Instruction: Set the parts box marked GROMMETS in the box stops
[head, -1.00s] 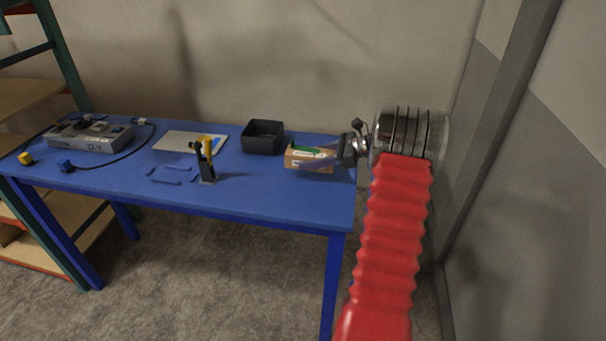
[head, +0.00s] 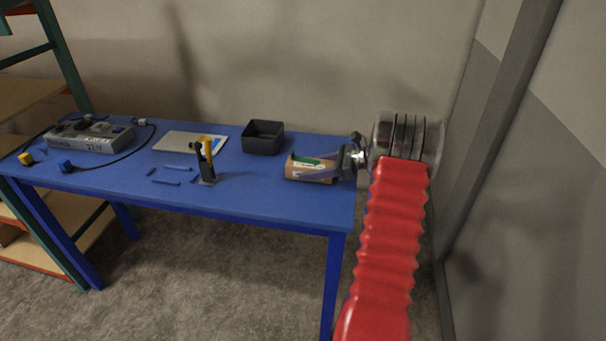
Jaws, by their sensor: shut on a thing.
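A small brown parts box (head: 297,172) with a white label and something green inside is at the right end of the blue table. The label is too small to read. My gripper (head: 318,170) is shut on this box from the right. I cannot tell whether the box touches the table top. The box stops (head: 172,176), several short blue strips laid out as a rectangle, are on the table left of the middle. The space between them is empty.
A black and yellow upright clamp (head: 206,160) stands just right of the stops. A black bin (head: 263,137), a light flat panel (head: 190,141) and a grey console (head: 90,137) with cables are on the blue table (head: 245,190). A wall is close at right.

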